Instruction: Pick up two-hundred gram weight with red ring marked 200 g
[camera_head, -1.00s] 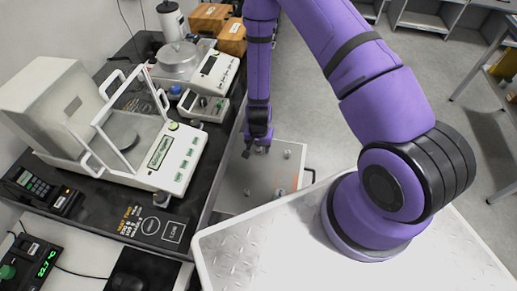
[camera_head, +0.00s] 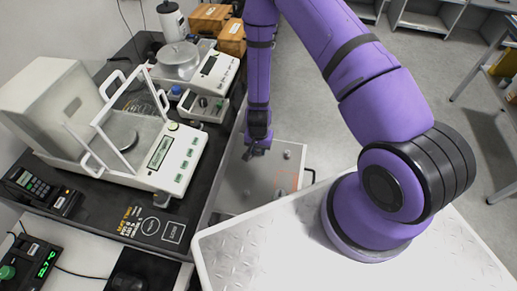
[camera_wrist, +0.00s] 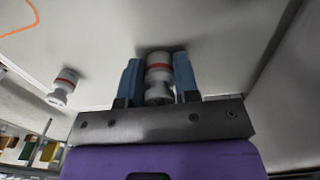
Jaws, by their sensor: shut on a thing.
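A grey metal weight with a red ring (camera_wrist: 159,74) stands between the two blue fingers of my gripper (camera_wrist: 157,66) in the wrist view. The fingers are shut on its sides. Its marking cannot be read. I cannot tell whether it is clear of the surface. In the head view my gripper (camera_head: 254,152) is low over the grey tray (camera_head: 235,188), and the held weight is hidden there.
In the head view another small weight (camera_head: 287,154) stands on the tray, right of my gripper. The black bench (camera_head: 105,188) with an analytical balance (camera_head: 172,158) and a smaller scale (camera_head: 212,72) runs along the left. The white ribbed platform (camera_head: 285,240) is in front.

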